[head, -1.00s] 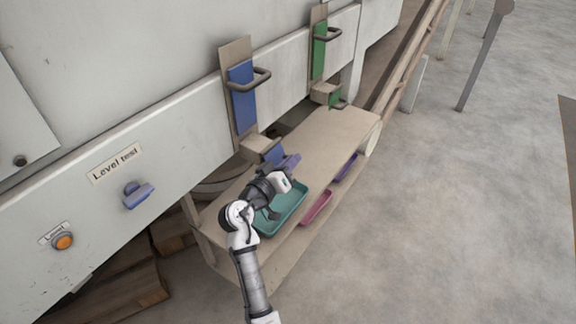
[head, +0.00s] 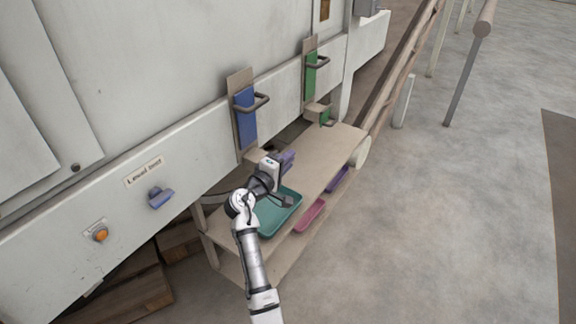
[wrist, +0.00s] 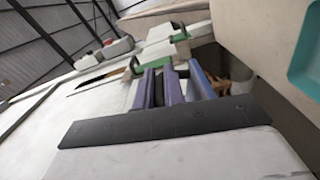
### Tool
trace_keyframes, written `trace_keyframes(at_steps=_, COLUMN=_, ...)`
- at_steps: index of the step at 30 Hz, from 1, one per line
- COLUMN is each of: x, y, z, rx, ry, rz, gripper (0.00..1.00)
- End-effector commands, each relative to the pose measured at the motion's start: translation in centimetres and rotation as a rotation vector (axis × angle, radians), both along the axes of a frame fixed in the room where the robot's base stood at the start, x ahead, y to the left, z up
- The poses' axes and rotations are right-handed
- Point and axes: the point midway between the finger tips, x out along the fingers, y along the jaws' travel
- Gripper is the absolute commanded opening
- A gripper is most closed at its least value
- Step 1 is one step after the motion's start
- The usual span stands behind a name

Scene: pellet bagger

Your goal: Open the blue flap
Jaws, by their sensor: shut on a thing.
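The blue flap sits at the mouth of the lower chute, below the tall blue panel (head: 246,118); in the head view my gripper now hides nearly all of it. My gripper (head: 287,158), with purple fingers, is at that spot above the bench. How far the flap is raised cannot be seen.
A green panel (head: 310,77) and a small green flap (head: 326,117) are farther along the machine.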

Motion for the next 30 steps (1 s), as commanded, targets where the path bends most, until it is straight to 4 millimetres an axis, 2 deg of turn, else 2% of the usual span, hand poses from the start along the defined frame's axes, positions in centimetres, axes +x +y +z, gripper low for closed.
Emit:
trace_keyframes(at_steps=7, x=1.03, y=0.12, z=0.53, rx=-0.061, ry=0.043, rz=-0.001, gripper=0.0)
trace_keyframes(at_steps=22, x=1.23, y=0.13, z=0.48, rx=-0.074, ry=0.054, rz=-0.002, gripper=0.0)
trace_keyframes(at_steps=23, x=1.23, y=0.13, z=0.48, rx=-0.074, ry=0.054, rz=-0.002, gripper=0.13)
trace_keyframes(at_steps=24, x=1.23, y=0.13, z=0.47, rx=-0.074, ry=0.054, rz=-0.002, gripper=0.19)
trace_keyframes(at_steps=30, x=1.24, y=0.14, z=0.47, rx=-0.073, ry=0.053, rz=-0.001, gripper=0.2)
